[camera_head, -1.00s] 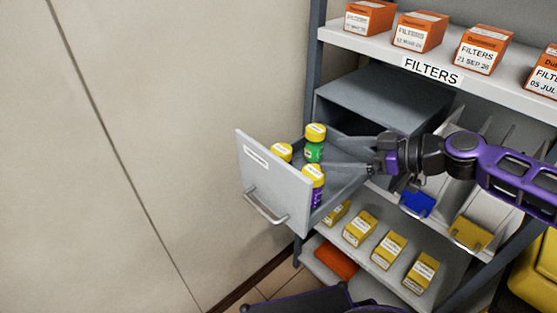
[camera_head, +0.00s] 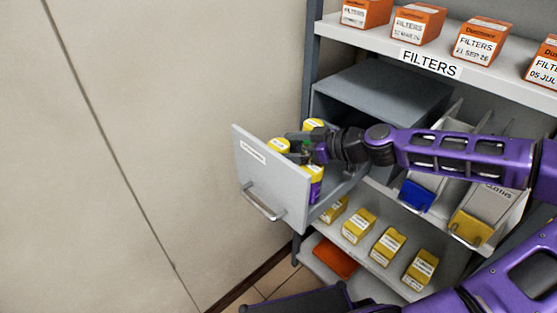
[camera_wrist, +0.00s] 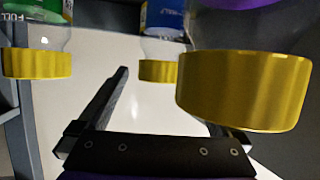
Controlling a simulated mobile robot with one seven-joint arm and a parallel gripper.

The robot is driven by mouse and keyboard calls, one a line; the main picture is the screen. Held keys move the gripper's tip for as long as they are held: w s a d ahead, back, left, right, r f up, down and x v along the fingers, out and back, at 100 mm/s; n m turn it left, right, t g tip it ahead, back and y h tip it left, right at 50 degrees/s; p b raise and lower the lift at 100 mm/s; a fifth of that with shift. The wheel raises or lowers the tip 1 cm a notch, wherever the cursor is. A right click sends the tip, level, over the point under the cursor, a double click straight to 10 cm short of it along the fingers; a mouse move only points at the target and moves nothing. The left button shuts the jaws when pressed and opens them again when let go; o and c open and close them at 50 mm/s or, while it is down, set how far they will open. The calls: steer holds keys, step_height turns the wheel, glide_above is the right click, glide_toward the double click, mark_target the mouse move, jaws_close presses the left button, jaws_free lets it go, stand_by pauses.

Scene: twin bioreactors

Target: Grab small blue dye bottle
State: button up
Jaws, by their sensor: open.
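An open grey drawer (camera_head: 270,185) holds three yellow-capped bottles. The blue-labelled bottle (camera_wrist: 164,18) is in the middle of the wrist view, with its yellow cap between my finger directions and beyond the tips. In the head view, the left yellow cap (camera_head: 278,146) appears to be its cap; the drawer front hides its label. The green bottle (camera_wrist: 45,8) is left and the purple bottle (camera_wrist: 245,85) is close on the right, covering part of my right finger. My gripper (camera_head: 299,146) is open and empty, reaching into the drawer among the bottles.
The drawer front with its handle (camera_head: 262,205) stands left of my gripper. A shelf of orange filter boxes (camera_head: 417,27) is above. Yellow boxes (camera_head: 388,248) stand on the shelf below. Blue (camera_head: 416,196) and yellow (camera_head: 470,228) items sit in bins at right.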

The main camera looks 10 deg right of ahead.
steer(key=shift+x, duration=1.05)
jaws_close()
